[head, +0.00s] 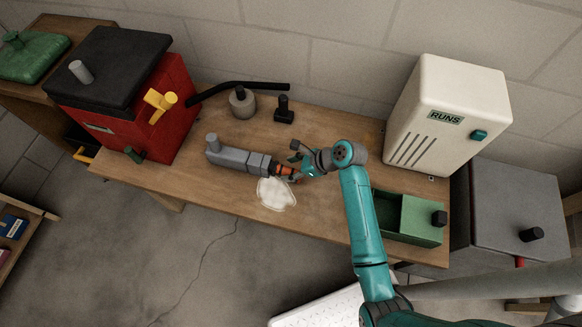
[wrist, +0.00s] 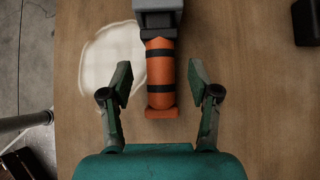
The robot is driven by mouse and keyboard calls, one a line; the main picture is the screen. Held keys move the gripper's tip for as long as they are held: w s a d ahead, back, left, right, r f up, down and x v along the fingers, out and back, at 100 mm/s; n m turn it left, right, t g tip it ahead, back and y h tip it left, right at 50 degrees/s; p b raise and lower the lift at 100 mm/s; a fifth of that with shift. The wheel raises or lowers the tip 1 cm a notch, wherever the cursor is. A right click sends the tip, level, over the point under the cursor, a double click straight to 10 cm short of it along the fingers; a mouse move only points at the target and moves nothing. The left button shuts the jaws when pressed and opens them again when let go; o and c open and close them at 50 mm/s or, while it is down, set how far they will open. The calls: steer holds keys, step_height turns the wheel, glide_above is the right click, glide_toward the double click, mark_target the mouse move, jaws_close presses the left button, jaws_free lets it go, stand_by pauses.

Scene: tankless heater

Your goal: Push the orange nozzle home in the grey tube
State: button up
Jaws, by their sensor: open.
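The orange nozzle (wrist: 160,72) has two black bands and a flat orange end piece. Its far end meets the mouth of the grey tube (wrist: 159,14); how deep it sits I cannot tell. In the head view the grey tube (head: 238,158) lies on the wooden bench with the orange nozzle (head: 285,170) at its right end. My gripper (wrist: 160,84) is open, with one finger on each side of the nozzle and a gap to both. In the head view my gripper (head: 298,166) is at the nozzle and partly hides its right end.
A white patch (head: 276,193) lies on the bench (head: 330,225) beside the nozzle. A black object (head: 284,110) and a grey canister (head: 242,103) stand behind. A green bin (head: 400,215) is right, a white heater (head: 445,115) behind it, and a red box (head: 160,130) left.

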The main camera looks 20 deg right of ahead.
steer(key=v, duration=1.2)
stand_by(0.3)
steer(key=s+a+f+n+h, duration=0.1)
steer(key=s+f, duration=0.1)
steer(key=s+a+f+n+t+h, duration=0.1)
steer(key=s+f, duration=0.1)
steer(key=s, duration=0.1)
steer(key=s+a+f+n+t+h, duration=0.1)
steer(key=s+f+n, duration=0.1)
steer(key=shift+s+a+f, duration=0.15)
steer(key=shift+a+f, duration=0.15)
steer(key=s+n+t+h, duration=0.1)
steer(key=s+n, duration=0.1)
steer(key=s, duration=0.2)
steer(key=s+n+t+h, duration=0.1)
steer(key=s+n, duration=0.1)
steer(key=s, duration=0.2)
steer(key=shift+s+a+f+n, duration=0.1)
steer(key=shift+a+f+n, duration=0.1)
steer(key=shift+n, duration=0.2)
steer(key=s+r+n+t+h, duration=0.2)
steer(key=s+r+n+t, duration=0.3)
steer(key=s+r+n, duration=1.1)
step_height(320, 180, up, 2)
steer(key=shift+s+r+t, duration=0.1)
steer(key=shift+s+t, duration=0.2)
steer(key=shift+s, duration=0.25)
